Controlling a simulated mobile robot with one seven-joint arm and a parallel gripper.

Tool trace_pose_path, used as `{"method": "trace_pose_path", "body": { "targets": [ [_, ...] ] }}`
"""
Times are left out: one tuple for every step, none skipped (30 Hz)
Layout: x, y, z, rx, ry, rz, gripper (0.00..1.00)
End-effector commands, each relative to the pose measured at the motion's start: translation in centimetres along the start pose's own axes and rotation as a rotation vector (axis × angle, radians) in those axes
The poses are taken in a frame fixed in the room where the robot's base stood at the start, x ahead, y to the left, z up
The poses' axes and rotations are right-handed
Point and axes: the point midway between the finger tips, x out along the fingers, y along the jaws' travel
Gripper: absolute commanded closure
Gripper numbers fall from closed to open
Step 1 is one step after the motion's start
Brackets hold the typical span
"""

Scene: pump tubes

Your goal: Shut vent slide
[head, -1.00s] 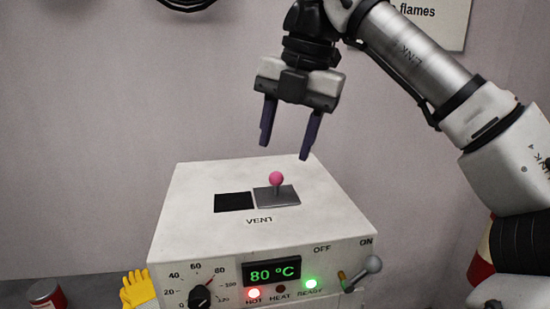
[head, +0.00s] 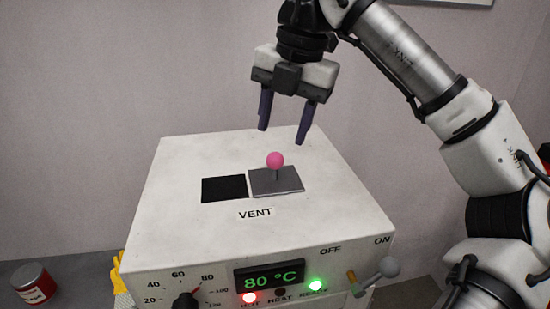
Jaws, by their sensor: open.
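The vent slide (head: 290,183) is a flat grey plate on top of the white heater box, with a pink ball knob (head: 275,160) on a short stem. The plate lies to the right of a black vent opening (head: 224,190), which is uncovered. The label VENT (head: 255,213) is printed in front of them. My gripper (head: 282,135) points down above the box with its two dark fingers spread. It is empty, above and slightly behind the knob in the picture, and does not appear to touch it.
The white box (head: 170,215) has a front panel with a display (head: 269,276) reading 80 °C, a dial (head: 187,300) and a lever (head: 375,273) at the right. A red can (head: 34,286) and a yellow glove (head: 119,272) are at the left. The box top is otherwise clear.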

Motion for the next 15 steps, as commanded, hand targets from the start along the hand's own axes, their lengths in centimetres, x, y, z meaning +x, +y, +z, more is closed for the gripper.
{"method": "trace_pose_path", "body": {
  "targets": [
    [0.8, 0.0, 0.0, -0.003, 0.004, 0.001, 0.52],
    [1.3, 0.0, 0.0, -0.003, 0.005, 0.001, 0.52],
    [2.0, 0.0, 0.0, -0.002, 0.003, 0.001, 0.52],
    [2.5, 0.0, 0.0, -0.002, 0.004, 0.002, 0.52],
    [3.0, 0.0, 0.0, -0.002, 0.004, 0.001, 0.52],
    [3.6, 0.0, 0.0, -0.001, 0.003, 0.001, 0.52],
    [4.1, 0.0, 0.0, -0.001, 0.004, 0.001, 0.52],
    [4.5, 0.0, 0.0, 0.0, 0.003, 0.001, 0.52],
    [5.1, 0.0, 0.0, -0.001, 0.003, 0.001, 0.52],
    [5.5, 0.0, 0.0, 0.0, 0.003, 0.0, 0.52],
    [5.9, 0.0, 0.0, 0.0, 0.003, -0.001, 0.52],
    [6.4, 0.0, 0.0, 0.001, 0.002, 0.0, 0.52],
    [6.7, 0.0, 0.0, 0.001, 0.001, 0.0, 0.52],
    [6.9, 0.0, 0.0, 0.001, 0.001, 0.0, 0.52],
    [7.2, 0.0, 0.0, 0.001, 0.001, 0.001, 0.52]
  ]
}}
